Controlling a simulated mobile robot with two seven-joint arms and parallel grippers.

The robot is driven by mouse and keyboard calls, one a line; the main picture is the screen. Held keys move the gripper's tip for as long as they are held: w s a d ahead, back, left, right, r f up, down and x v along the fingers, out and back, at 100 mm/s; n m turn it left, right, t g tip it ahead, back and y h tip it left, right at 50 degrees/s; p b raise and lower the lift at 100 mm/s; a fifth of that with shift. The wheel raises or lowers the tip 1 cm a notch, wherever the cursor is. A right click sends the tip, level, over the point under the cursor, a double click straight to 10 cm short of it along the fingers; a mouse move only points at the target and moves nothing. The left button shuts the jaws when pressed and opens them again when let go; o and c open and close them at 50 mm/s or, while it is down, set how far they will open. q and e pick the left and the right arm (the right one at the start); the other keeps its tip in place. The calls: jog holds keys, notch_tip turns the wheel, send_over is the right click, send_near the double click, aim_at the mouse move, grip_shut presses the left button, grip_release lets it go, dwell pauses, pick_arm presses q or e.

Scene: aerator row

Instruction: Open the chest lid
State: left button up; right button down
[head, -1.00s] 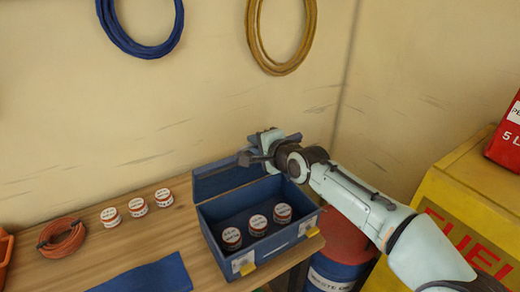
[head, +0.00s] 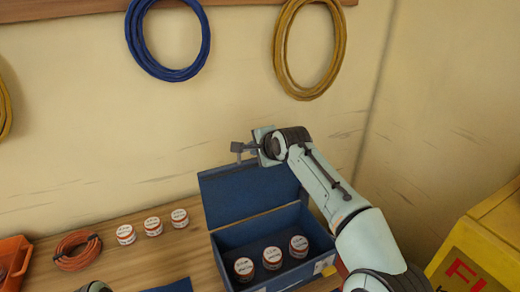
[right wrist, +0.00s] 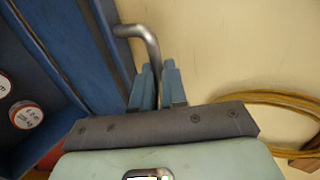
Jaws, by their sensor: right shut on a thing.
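The blue chest (head: 222,262) stands on the wooden bench with its lid (head: 245,193) raised steeply at the back. Several small white-and-red tins (head: 272,258) show inside. My right gripper (head: 252,147) is at the lid's top edge. In the right wrist view its two blue-grey fingers (right wrist: 158,87) are shut on a bent grey metal handle (right wrist: 148,38), and the lid (right wrist: 100,45) is to the left. The fingertips are small and partly hidden in the head view. Only a small pale part of my left arm shows at the bottom edge; its fingers are out of sight.
Several tins (head: 153,226) and an orange coil (head: 77,250) lie on the bench (head: 140,262) left of the chest. The wall behind carries a blue coil (head: 204,45) and a yellow coil (head: 338,60). A yellow box (head: 475,260) stands at right.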

pick_arm(q)
jog(key=shift+w+r, duration=0.1)
jog(key=shift+w, duration=0.1)
pick_arm(e)
jog(key=shift+w+a+f+g, duration=0.15)
jog(key=shift+w+f+g, duration=0.2)
jog(key=shift+f, duration=0.2)
jog(key=c, duration=1.3)
grip_release()
jog(key=shift+r, duration=0.1)
jog(key=shift+s+r, duration=0.15)
pick_arm(q)
jog(key=shift+g, duration=0.3)
jog(key=s+f+b, duration=0.2)
jog(key=s+f, duration=0.1)
jog(key=shift+s, duration=0.15)
pick_arm(e)
jog(key=v, duration=1.3)
jog(key=shift+r, duration=0.1)
